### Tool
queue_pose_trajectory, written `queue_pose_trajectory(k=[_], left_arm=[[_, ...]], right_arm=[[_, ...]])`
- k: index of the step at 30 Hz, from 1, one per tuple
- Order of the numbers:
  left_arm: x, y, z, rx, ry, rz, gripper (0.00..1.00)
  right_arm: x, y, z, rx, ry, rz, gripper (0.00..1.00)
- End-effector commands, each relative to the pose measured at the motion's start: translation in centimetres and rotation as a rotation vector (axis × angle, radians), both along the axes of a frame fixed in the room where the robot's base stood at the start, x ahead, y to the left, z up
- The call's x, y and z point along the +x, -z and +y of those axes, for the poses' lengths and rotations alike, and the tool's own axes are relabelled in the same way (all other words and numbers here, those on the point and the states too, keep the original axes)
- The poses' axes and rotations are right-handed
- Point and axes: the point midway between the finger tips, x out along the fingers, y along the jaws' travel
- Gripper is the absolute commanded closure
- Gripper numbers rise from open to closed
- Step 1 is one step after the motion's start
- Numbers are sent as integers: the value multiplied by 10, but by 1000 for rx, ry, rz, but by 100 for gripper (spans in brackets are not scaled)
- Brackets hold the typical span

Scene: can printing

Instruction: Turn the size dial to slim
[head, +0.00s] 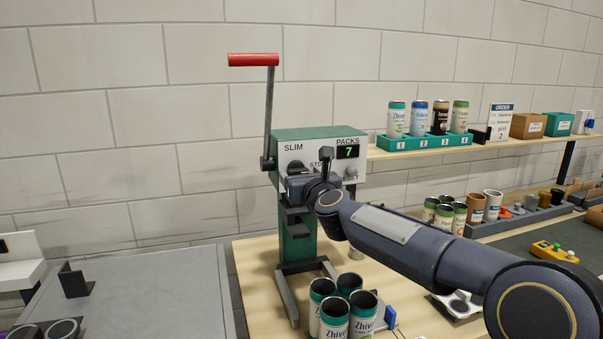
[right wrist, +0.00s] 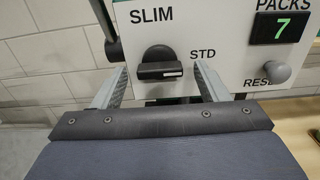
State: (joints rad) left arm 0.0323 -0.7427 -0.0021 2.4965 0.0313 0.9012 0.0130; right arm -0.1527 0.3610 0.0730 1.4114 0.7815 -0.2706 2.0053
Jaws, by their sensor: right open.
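The size dial (right wrist: 160,66) is a black knob with a bar grip on the white face of the machine (head: 318,148). SLIM is printed above it to the left and STD to its right. The bar lies nearly level in the right wrist view; I cannot tell for sure which label it points to. In the head view the dial (head: 296,167) shows just above my right gripper (head: 302,190). My right gripper (right wrist: 161,74) is open, with one finger on each side of the dial and visible gaps to it. My left gripper is not in view.
A RESET knob (right wrist: 275,72) and a PACKS display (right wrist: 282,27) reading 7 are right of the dial. A red-handled lever (head: 253,60) rises at the machine's left. Several open cans (head: 335,316) stand on the wooden table below. A shelf (head: 420,150) with a green can rack is behind right.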

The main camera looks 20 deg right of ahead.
Motion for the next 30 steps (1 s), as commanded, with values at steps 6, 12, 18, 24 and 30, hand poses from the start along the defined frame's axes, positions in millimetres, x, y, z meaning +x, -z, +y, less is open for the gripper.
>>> queue_pose_trajectory(k=[6, 12, 18, 24, 30], left_arm=[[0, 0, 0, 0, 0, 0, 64], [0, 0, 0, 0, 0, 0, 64], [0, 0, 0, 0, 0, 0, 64], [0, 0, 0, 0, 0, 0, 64], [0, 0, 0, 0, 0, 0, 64]], right_arm=[[2, 1, 0, 0, 0, 1, 33], [1, 1, 0, 0, 0, 1, 52], [1, 0, 0, -1, 0, 1, 77], [1, 0, 0, -14, -1, 1, 77], [1, 0, 0, -84, -1, -2, 77]])
